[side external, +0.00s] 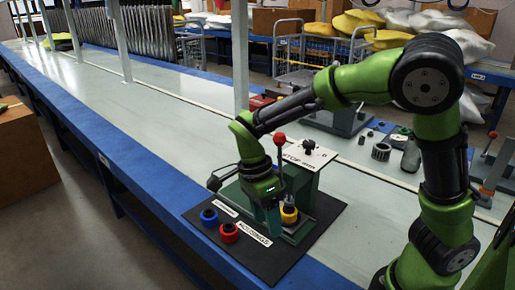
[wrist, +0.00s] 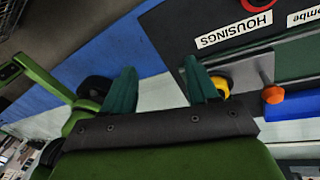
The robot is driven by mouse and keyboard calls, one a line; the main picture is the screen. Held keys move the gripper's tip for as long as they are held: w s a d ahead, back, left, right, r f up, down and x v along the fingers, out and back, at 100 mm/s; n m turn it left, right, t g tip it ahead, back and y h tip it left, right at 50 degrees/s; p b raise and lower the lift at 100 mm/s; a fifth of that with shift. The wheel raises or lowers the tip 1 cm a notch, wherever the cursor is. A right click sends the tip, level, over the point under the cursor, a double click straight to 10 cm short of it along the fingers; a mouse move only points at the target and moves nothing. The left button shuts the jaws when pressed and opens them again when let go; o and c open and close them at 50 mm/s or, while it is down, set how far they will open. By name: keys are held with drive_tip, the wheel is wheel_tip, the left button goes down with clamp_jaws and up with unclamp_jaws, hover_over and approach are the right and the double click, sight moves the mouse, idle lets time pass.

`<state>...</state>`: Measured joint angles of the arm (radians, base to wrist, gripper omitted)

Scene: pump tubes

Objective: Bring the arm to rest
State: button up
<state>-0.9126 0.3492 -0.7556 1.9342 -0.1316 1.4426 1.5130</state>
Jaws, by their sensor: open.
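My gripper (side external: 270,215) is low over the black mat (side external: 272,262), beside the green press stand (side external: 306,190). In the wrist view its two teal fingers (wrist: 160,88) are spread apart, with only bench surface and blue edge between them. A yellow housing (side external: 289,215) sits just right of the fingers in the side view. In the wrist view the yellow housing (wrist: 222,86) is partly behind one finger; I cannot tell whether they touch. A blue housing (side external: 208,216) and a red housing (side external: 229,233) stand on the mat to the left.
A lever with a red knob (side external: 279,139) rises close behind my gripper. A label reading HOUSINGS (wrist: 235,29) lies on the mat. Grey and dark parts (side external: 381,151) stand on the bench at the right. The long pale bench (side external: 150,110) is mostly clear toward the back left.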

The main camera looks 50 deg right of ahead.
drive_tip(key=s+d+r+n+t+y, duration=0.1)
drive_tip(key=s+d+r+n+t, duration=0.2)
drive_tip(key=n, duration=0.6)
drive_tip(key=s+d+r+n+t+y, duration=0.1)
drive_tip(key=s+d+r+n+t, duration=0.2)
drive_tip(key=r+n+t, duration=0.4)
wheel_tip(320, 180, up, 2)
drive_tip(key=shift+s+d+r+n, duration=0.1)
drive_tip(key=shift+s+d+n, duration=0.2)
drive_tip(key=shift+s+n, duration=0.6)
